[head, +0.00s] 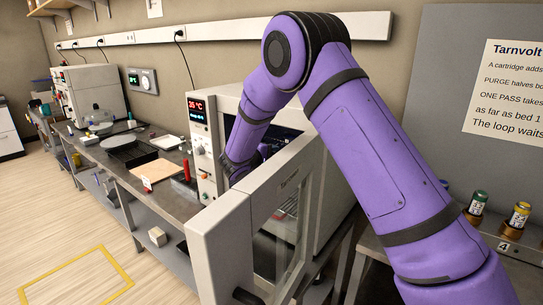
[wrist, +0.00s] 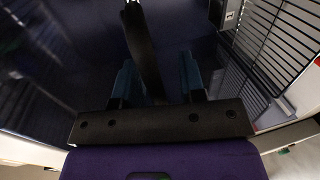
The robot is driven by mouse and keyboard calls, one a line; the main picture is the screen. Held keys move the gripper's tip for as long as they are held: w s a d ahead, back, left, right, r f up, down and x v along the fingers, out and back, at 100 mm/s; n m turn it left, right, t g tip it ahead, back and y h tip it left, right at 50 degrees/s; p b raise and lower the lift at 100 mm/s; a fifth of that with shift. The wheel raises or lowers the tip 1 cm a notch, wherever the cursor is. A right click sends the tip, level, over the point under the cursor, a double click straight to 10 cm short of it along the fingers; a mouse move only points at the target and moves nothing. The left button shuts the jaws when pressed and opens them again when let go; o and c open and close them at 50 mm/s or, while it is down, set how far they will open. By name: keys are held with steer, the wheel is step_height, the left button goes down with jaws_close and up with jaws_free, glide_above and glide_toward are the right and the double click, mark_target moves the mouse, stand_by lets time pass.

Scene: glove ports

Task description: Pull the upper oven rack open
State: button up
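The oven (head: 203,130) stands on the bench with its door (head: 222,245) swung open. My purple arm reaches into the oven's front, and my gripper (wrist: 160,70) is mostly hidden there in the head view. In the wrist view its two blue fingers stand apart. A dark bar (wrist: 142,45) runs between them, closer to the left finger, with a gap to the right one. I cannot tell whether it touches or what it belongs to. A wire rack (wrist: 285,40) shows at the upper right of the wrist view; I cannot tell whether it is the upper one.
The open door, with its glass pane and dark handle (head: 247,296), stands close to my arm. On the bench to the left are a brown board (head: 158,170) and a red-topped item (head: 187,170). Capped cartridges (head: 478,203) stand on the right bench. Floor at the left is clear.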

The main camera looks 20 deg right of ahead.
jaws_close()
steer(key=f+v, duration=0.2)
steer(key=v, duration=0.9)
steer(key=s+f+v, duration=0.1)
steer(key=f+v, duration=0.1)
steer(key=v, duration=1)
steer(key=shift+a+f, duration=0.5)
steer(key=shift+f, duration=0.05)
steer(key=shift+s, duration=0.1)
jaws_free()
steer(key=shift+r, duration=0.15)
steer(key=shift+r, duration=0.1)
